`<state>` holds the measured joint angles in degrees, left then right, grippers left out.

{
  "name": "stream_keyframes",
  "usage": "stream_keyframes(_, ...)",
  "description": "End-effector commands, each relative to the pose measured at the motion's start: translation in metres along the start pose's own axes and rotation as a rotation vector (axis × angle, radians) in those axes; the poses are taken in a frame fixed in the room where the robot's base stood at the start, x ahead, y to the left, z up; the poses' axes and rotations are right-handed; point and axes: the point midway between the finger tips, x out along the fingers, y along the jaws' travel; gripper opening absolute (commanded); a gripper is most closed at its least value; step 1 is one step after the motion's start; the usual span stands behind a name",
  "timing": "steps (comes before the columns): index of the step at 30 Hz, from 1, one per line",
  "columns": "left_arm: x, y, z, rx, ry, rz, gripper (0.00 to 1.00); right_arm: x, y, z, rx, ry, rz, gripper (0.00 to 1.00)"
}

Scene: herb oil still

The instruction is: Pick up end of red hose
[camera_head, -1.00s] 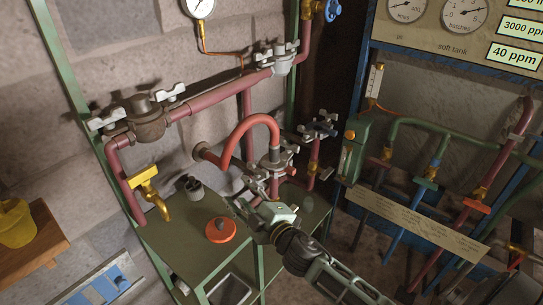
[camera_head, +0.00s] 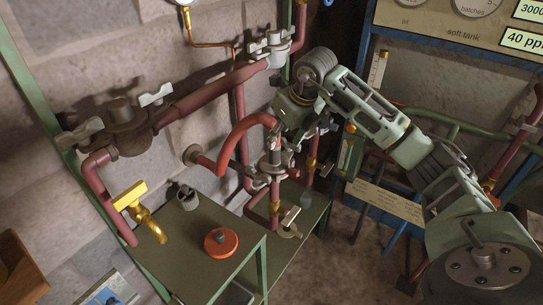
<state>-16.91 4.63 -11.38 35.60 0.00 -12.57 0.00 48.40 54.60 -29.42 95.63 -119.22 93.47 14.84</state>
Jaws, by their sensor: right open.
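The red hose (camera_head: 236,138) arches out from a round fitting on the stone wall and bends down toward the valve fitting (camera_head: 272,165) at the right. My right gripper (camera_head: 275,137) comes from the upper right and points down over that hose end. It is open, with its fingers close to the end. The gripper's body partly hides the top of the bend, and I cannot tell whether the fingers touch the hose. My left gripper is not in view.
A green bench (camera_head: 190,250) below carries an orange-red disc (camera_head: 221,242) and a small grey fitting (camera_head: 187,197). A yellow tap (camera_head: 138,207) and clamped dark red pipes (camera_head: 205,95) stand left and above. A gauge panel (camera_head: 455,35) is at the upper right.

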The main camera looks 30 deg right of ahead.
Motion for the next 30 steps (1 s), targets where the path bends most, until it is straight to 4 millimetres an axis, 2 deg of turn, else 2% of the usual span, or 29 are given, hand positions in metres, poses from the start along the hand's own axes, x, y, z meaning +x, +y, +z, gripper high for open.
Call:
stream_keyframes(8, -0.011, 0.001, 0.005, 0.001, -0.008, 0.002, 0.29, 0.031, 0.005, -0.001, -0.004, 0.003, 0.014, 0.46)
stream_keyframes(13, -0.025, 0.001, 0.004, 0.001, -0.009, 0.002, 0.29, 0.055, 0.006, -0.004, -0.004, 0.004, 0.015, 0.46)
stream_keyframes(18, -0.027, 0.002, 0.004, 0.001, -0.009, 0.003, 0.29, 0.075, 0.007, -0.004, -0.005, 0.001, 0.014, 0.46)
stream_keyframes(26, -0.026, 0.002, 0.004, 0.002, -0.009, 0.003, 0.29, 0.078, 0.006, -0.004, -0.006, -0.001, 0.014, 0.46)
stream_keyframes(30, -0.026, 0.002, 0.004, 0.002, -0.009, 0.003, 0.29, 0.078, 0.006, -0.004, -0.006, -0.001, 0.014, 0.34)
